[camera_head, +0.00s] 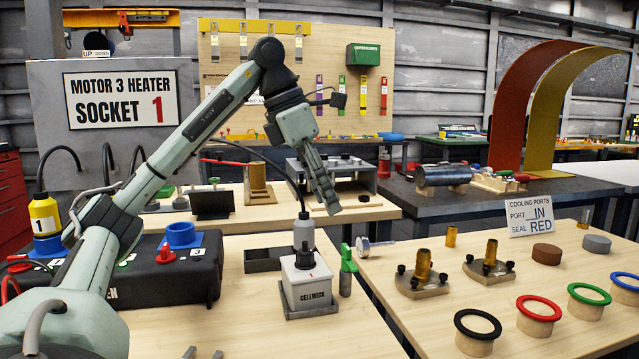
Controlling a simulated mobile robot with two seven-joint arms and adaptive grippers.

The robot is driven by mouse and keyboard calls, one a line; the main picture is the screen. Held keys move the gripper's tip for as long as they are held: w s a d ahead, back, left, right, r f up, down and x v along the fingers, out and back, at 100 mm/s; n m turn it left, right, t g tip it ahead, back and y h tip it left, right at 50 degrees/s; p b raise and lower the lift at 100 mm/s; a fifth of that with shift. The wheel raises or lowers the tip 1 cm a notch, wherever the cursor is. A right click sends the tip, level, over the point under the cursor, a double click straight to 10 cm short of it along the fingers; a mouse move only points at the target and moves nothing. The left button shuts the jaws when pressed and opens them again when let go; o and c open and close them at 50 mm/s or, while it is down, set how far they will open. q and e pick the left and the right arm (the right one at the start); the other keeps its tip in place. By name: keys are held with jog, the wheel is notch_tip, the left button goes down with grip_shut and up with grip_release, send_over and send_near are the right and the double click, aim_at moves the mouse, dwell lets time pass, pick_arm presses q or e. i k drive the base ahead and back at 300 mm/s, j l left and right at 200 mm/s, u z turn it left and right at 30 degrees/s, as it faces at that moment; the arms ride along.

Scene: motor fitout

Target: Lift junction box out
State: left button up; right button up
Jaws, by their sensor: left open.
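A white box (306,285) marked CELLWICK stands upright in a shallow dark grey base on the wooden table. No label calls it a junction box, and I cannot tell for sure that it is the one. A grey, bottle-like plug (304,236) with a black cable stands on its top. My left gripper (331,208) points down above and slightly right of the plug in the picture. It is open, seen edge-on, with nothing visible in it. I cannot tell how far in depth it is from the box. My right gripper does not show clearly.
A green-handled tool (347,266) stands close to the box's right side. An open black tray (263,259) lies behind it. A large black case (165,272) fills the left. Brass fittings (423,268) and colored seal rings (539,308) occupy the right table.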

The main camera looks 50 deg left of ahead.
aim_at(306, 288)
jog(key=k+l, duration=0.35)
jog(key=l, duration=0.15)
jog(key=k+l, duration=0.35)
jog(key=l, duration=0.2)
